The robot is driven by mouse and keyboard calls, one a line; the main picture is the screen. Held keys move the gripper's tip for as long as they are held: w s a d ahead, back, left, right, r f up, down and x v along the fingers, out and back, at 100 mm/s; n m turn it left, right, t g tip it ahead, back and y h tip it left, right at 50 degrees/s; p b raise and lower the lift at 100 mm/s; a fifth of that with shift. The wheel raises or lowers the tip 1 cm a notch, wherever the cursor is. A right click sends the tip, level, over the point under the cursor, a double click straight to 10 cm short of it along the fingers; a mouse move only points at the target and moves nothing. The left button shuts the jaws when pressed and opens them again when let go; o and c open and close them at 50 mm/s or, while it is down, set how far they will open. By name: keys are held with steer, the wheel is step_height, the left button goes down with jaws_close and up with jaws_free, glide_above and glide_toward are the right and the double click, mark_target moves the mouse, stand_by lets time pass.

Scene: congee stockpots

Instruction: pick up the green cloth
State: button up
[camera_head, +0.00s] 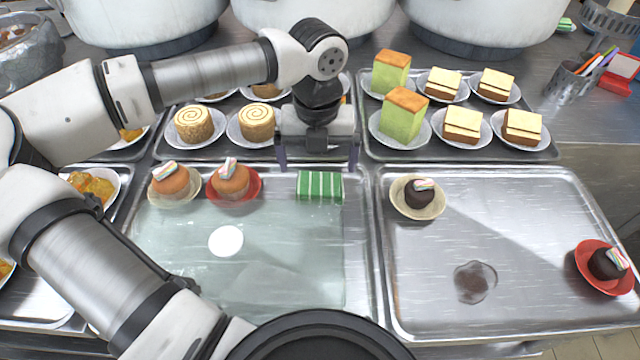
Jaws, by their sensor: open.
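The green cloth (320,187), with white stripes, lies folded flat on the left front tray, near its upper right corner. My gripper (317,165) is open, pointing down, its two dark fingers apart. In the picture it appears just above and behind the cloth, with the fingers spread a little wider than it. The gripper seems empty. I cannot tell the exact height between the fingertips and the cloth.
Two orange cupcakes (230,181) stand on plates left of the cloth. The right front tray (490,200) holds two dark cupcakes and a brown spill (475,282). Cake plates fill the trays behind, below large white pots (480,18). A white disc (226,241) lies in front.

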mark_target(320, 183)
steer(key=shift+s+d+f+p, duration=0.15)
steer(key=shift+f+p, duration=0.2)
steer(key=shift+f, duration=1.15)
steer(key=shift+s+d+f+p, duration=0.1)
steer(key=shift+f+p, duration=0.25)
steer(key=shift+f, duration=1.15)
steer(key=c, duration=0.8)
steer(key=shift+r, duration=0.1)
step_height(320, 183, up, 20)
steer(key=b, duration=0.1)
steer(key=shift+b, duration=0.3)
steer(key=o, duration=0.4)
steer(key=c, duration=0.3)
